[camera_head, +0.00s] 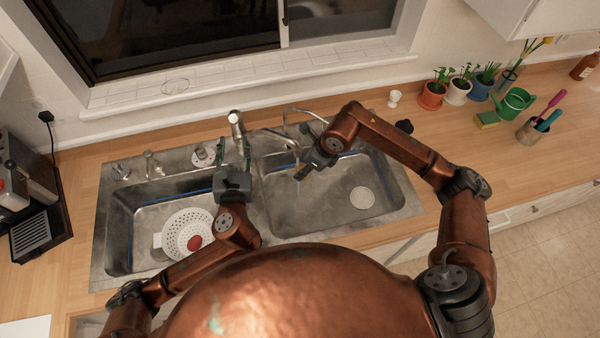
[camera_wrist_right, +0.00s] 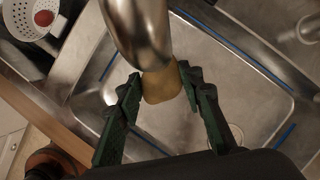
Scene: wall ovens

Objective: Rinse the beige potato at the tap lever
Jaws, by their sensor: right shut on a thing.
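The beige potato (camera_wrist_right: 160,85) is held between the fingers of my right gripper (camera_wrist_right: 160,92). It is partly covered by the shiny tap spout (camera_wrist_right: 138,28) in the right wrist view. In the head view my right gripper (camera_head: 302,172) is over the right basin, beside the spout, and the potato is hard to make out. A thin pale streak, perhaps water, shows below the spout. My left gripper (camera_head: 235,155) is at the divider between the basins. Its fingers stand apart near the upright metal tap lever (camera_head: 237,120); contact cannot be told.
A white colander (camera_head: 184,226) with a red item (camera_head: 194,242) sits in the left basin. A coffee machine (camera_head: 28,185) is at the left.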

